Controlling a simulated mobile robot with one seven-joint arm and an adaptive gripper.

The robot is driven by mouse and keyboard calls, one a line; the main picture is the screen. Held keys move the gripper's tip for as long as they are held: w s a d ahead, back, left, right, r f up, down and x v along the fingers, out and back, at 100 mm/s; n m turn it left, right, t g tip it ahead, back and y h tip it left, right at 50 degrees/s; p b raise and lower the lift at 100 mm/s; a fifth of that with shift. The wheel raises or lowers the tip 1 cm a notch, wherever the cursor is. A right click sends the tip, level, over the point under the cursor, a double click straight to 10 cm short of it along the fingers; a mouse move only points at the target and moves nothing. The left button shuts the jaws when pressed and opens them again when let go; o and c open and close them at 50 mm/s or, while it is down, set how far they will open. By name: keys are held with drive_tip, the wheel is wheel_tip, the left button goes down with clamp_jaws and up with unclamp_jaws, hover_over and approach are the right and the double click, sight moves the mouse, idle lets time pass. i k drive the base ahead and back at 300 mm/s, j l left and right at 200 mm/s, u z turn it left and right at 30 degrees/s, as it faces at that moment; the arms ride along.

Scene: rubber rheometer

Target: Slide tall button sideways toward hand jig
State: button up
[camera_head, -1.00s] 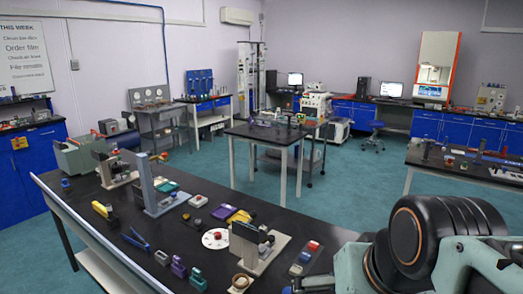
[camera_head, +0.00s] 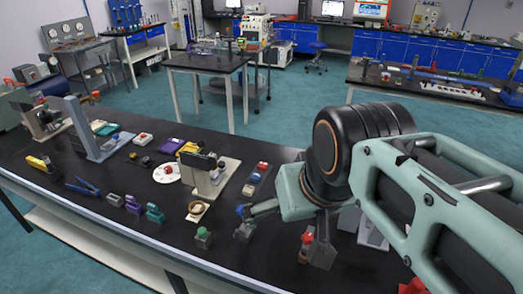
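My arm (camera_head: 360,140) reaches in from the right over the black workbench, its wrist housing low above the bench. Grey parts below the housing cannot be told clearly as fingers or bench items, so the state of my gripper is unclear. Which is the tall button is not clear. An upright beige jig (camera_head: 212,175) stands left of the arm; I cannot tell whether it is the hand jig.
The workbench (camera_head: 140,225) holds a blue-grey upright stand (camera_head: 85,130), blue pliers (camera_head: 82,187), a white disc (camera_head: 166,174) and several small coloured blocks along the front. The bench top in front of the disc is partly clear. Another table (camera_head: 205,62) stands behind, across open floor.

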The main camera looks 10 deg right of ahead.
sight(303, 260)
drive_tip(key=j+z, duration=0.15)
drive_tip(key=z, duration=0.45)
drive_tip(key=k, duration=0.3)
drive_tip(key=i+j+z, duration=0.15)
drive_tip(key=j+z, duration=0.2)
drive_tip(key=i+j+z, duration=0.1)
drive_tip(key=j+z, duration=0.6)
drive_tip(key=k+l, duration=0.1)
drive_tip(key=l, duration=0.4)
drive_tip(key=j, duration=0.3)
drive_tip(key=i+j, duration=0.15)
drive_tip(key=j, duration=0.2)
